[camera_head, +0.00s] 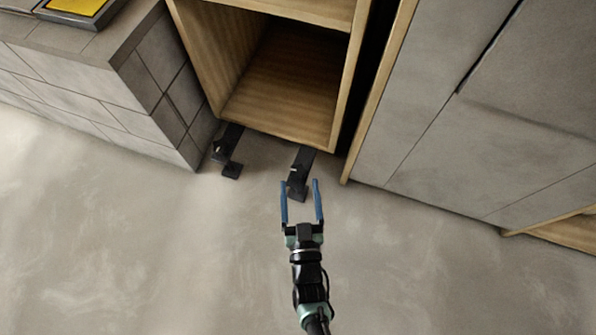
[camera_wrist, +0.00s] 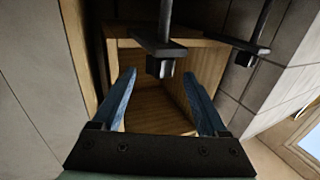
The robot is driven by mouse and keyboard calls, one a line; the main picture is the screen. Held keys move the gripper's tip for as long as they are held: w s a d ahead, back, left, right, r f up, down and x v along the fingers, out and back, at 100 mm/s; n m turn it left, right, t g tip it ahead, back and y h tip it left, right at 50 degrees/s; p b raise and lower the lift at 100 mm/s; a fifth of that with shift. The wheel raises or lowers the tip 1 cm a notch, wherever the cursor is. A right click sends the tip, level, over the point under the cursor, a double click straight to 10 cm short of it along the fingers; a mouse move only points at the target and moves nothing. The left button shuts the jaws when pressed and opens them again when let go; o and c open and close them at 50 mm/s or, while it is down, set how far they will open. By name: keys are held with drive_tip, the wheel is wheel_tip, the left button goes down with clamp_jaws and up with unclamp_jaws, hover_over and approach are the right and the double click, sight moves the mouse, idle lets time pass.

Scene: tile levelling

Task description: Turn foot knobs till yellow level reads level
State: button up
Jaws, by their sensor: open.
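Two black feet with knobs jut out below an open wooden cabinet (camera_head: 285,80). The right foot (camera_head: 301,170) shows in the wrist view (camera_wrist: 163,66) in line between the fingertips. The left foot (camera_head: 230,150) shows at the right of the wrist view (camera_wrist: 244,56). My gripper (camera_head: 300,183), with blue fingers, is open and empty, its tips at the right foot's front end. The wrist view (camera_wrist: 160,78) shows no clear contact. A yellow panel in a dark frame (camera_head: 78,6) is cut off at the top left; I cannot tell if it is the level, and no reading shows.
A grey tiled block (camera_head: 90,100) stands left of the cabinet. Grey tall doors (camera_head: 450,110) stand to its right, past a narrow dark gap. The concrete floor (camera_head: 150,240) in front is clear. A wooden opening (camera_head: 565,232) shows at the far right.

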sight(299, 180)
drive_tip(key=w, duration=0.1)
drive_tip(key=w+b, duration=0.1)
drive_tip(key=w, duration=0.1)
drive_tip(key=w+b, duration=0.1)
drive_tip(key=shift+w+a+f, duration=0.15)
drive_tip(key=shift+a+f, duration=0.05)
drive_tip(key=shift+a, duration=0.05)
drive_tip(key=shift+w+r, duration=0.2)
drive_tip(key=shift+w, duration=0.35)
clamp_jaws()
